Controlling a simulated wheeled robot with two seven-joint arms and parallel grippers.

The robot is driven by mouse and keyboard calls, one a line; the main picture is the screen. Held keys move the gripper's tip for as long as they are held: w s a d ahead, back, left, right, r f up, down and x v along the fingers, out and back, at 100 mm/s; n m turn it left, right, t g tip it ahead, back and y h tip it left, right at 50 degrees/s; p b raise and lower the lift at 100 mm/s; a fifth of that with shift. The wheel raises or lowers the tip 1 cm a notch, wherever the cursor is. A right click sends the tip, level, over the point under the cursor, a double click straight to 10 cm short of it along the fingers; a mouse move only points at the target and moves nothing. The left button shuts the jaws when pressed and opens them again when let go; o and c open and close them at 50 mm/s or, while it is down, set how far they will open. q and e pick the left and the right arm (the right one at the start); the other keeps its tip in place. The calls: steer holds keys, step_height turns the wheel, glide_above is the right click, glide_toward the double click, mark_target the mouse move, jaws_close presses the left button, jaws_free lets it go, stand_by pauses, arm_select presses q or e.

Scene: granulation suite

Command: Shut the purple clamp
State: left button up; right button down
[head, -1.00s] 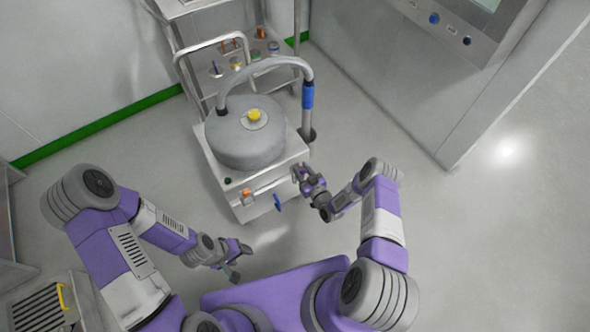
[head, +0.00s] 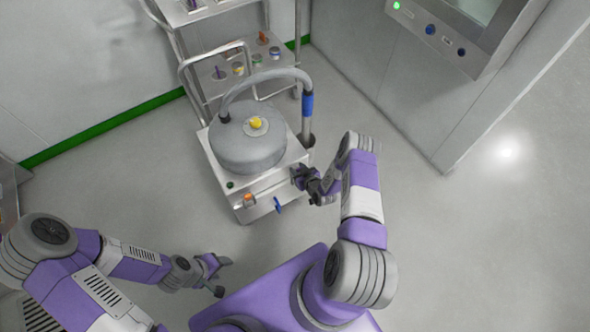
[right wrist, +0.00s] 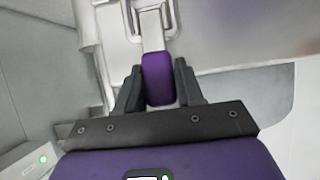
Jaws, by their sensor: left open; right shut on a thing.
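The purple clamp has its purple grip (right wrist: 158,78) between the two dark fingers of my right gripper (right wrist: 158,88) in the right wrist view. A metal clamp loop (right wrist: 154,20) shows just beyond the grip. In the head view my right gripper (head: 303,178) is at the right part of the front face of the steel cart (head: 226,196), and it hides the purple clamp there. My right gripper is shut on the purple grip. My left gripper (head: 220,273) is open and empty, low and away from the cart.
A blue handle (head: 278,205) and an orange part (head: 249,200) are on the cart's front. A grey round vessel (head: 246,150) with a yellow knob (head: 256,123) and a hose (head: 272,76) stands on top. A shelf trolley (head: 220,72) is behind. Floor at right is clear.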

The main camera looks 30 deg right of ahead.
steer(key=shift+s+f, duration=0.1)
steer(key=c, duration=0.8)
jaws_free()
steer(key=p+v, duration=0.2)
steer(key=v, duration=0.5)
steer(key=shift+s+r, duration=0.2)
steer(key=shift+s, duration=0.05)
